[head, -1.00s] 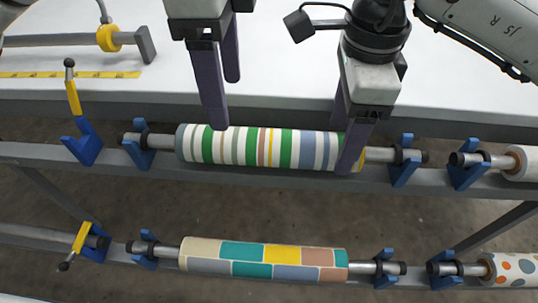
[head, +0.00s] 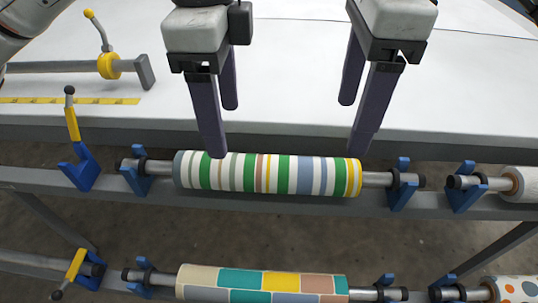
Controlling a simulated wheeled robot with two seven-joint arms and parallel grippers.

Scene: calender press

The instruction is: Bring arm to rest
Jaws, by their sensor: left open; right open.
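My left gripper (head: 221,130) is open, its dark fingers pointing down above the left part of the striped roller (head: 268,173). One fingertip overlaps the roller's upper edge in the head view; I cannot tell whether it touches. My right gripper (head: 354,128) is open and empty, above the roller's right end and apart from it. The striped roller lies level, its shaft ends resting in blue cradles (head: 133,178) on the upper grey rail.
A patchwork roller (head: 262,282) lies on the lower rail. A dotted roller (head: 515,289) is at lower right. A white table (head: 290,70) spans the back, with a grey bar with a yellow collar (head: 109,66) at left. Yellow-handled latches (head: 72,125) stand at left.

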